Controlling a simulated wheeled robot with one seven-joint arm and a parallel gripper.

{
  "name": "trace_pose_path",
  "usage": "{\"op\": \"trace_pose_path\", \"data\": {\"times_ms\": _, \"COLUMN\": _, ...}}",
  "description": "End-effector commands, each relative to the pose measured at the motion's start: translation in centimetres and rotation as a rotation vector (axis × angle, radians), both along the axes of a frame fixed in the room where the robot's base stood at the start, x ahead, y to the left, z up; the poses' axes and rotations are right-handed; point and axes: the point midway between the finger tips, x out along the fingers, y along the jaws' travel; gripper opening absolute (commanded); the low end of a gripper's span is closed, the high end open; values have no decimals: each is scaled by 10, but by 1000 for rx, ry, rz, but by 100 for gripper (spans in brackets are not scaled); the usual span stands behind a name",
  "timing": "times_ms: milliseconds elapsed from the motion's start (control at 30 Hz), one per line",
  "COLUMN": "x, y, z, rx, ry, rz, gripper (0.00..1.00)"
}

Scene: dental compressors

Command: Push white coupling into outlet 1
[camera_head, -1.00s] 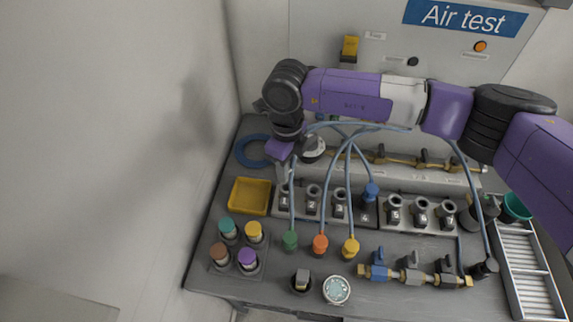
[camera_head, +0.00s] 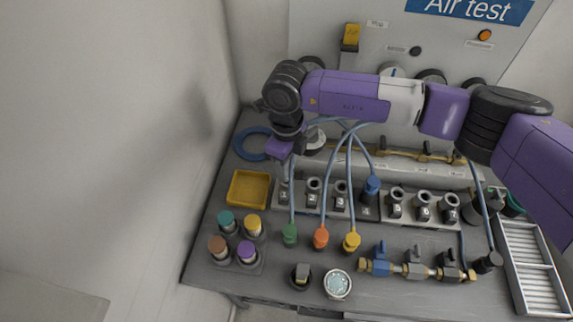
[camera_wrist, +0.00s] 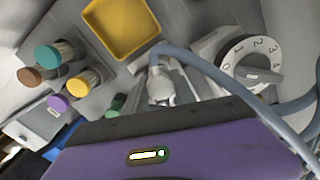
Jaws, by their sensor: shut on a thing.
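My gripper (camera_head: 287,162) points down at the left end of the outlet row, just above outlet 1 (camera_head: 284,193). It is shut on a pale coupling (camera_wrist: 160,88), which shows beyond the purple gripper body in the wrist view with a grey-blue hose bending off its top. In the head view the gripper mostly hides this coupling. I cannot tell whether the coupling touches outlet 1 or how deep it sits. The fingertips are not clearly visible. A blue coupling (camera_head: 372,187) sits in outlet 4 on the same block.
Green (camera_head: 290,235), orange (camera_head: 321,238) and yellow (camera_head: 352,242) couplings stand in front, their hoses rising near the gripper. A yellow tray (camera_head: 249,189) and several colored caps lie left. A numbered dial (camera_wrist: 252,66) is close beside the gripper. Brass valves (camera_head: 414,268) stand front right.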

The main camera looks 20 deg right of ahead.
Motion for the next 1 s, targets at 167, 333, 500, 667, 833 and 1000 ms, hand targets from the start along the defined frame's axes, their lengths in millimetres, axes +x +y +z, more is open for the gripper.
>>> {"op": "trace_pose_path", "data": {"times_ms": 167, "x": 0, "y": 0, "z": -7, "rx": 0, "ry": 0, "rz": 0, "gripper": 0}}
{"op": "trace_pose_path", "data": {"times_ms": 333, "x": 0, "y": 0, "z": -12, "rx": 1, "ry": -1, "rz": 0, "gripper": 0}}
{"op": "trace_pose_path", "data": {"times_ms": 500, "x": 0, "y": 0, "z": -17, "rx": -1, "ry": -1, "rz": 0, "gripper": 0}}
{"op": "trace_pose_path", "data": {"times_ms": 667, "x": 0, "y": 0, "z": -22, "rx": -1, "ry": -1, "rz": 0, "gripper": 0}}
{"op": "trace_pose_path", "data": {"times_ms": 833, "x": 0, "y": 0, "z": -25, "rx": -1, "ry": -1, "rz": 0, "gripper": 38}}
{"op": "trace_pose_path", "data": {"times_ms": 1000, "x": 0, "y": 0, "z": -25, "rx": 0, "ry": 0, "rz": 0, "gripper": 57}}
